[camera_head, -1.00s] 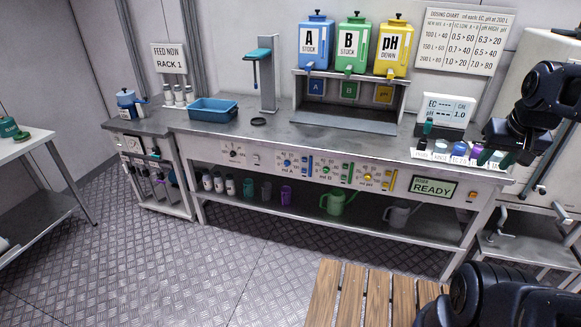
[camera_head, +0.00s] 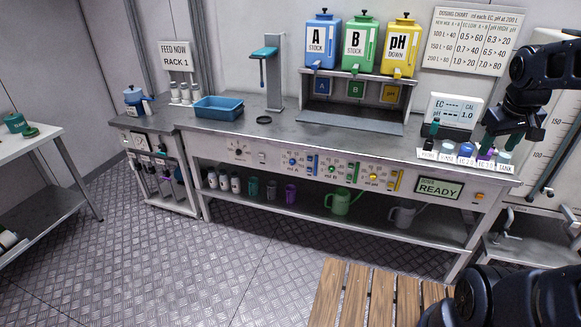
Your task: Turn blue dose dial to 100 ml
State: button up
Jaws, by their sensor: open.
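The blue dose dial (camera_head: 293,161) is a small round knob on the front panel of the workbench, left of a blue vertical scale (camera_head: 312,164). Its exact setting is too small to read. My gripper (camera_head: 501,144) hangs at the right, pointing down near the row of small bottles at the bench's right end. It is open, appears empty, and is well to the right of the blue dial, not touching it.
A green dial (camera_head: 333,169) and a yellow dial (camera_head: 374,178) sit right of the blue one. The READY display (camera_head: 439,188) is further right. A wooden slatted surface (camera_head: 365,295) stands in front at lower right. The metal floor (camera_head: 200,265) left of it is clear.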

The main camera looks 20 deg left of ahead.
jog(key=w+a+f+n+h, duration=0.25)
jog(key=w+n, duration=0.35)
jog(key=w, duration=0.5)
jog(key=w+a+f+n+h, duration=0.2)
jog(key=w+a+n, duration=0.25)
jog(key=w, duration=0.65)
jog(key=w+a+f+n+t+h, duration=0.2)
jog(key=w+a+f+n, duration=0.4)
jog(key=w+a, duration=0.2)
jog(key=w+a+f+n+t+h, duration=0.1)
jog(key=w+a+f+n, duration=0.4)
jog(key=w+a+n, duration=0.25)
jog(key=n+t+y, duration=0.9)
jog(key=n+t, duration=0.2)
jog(key=n, duration=1.5)
send_near(291, 163)
jog(key=w, duration=0.8)
jog(key=shift+w+f, duration=0.15)
jog(key=shift+f, duration=0.1)
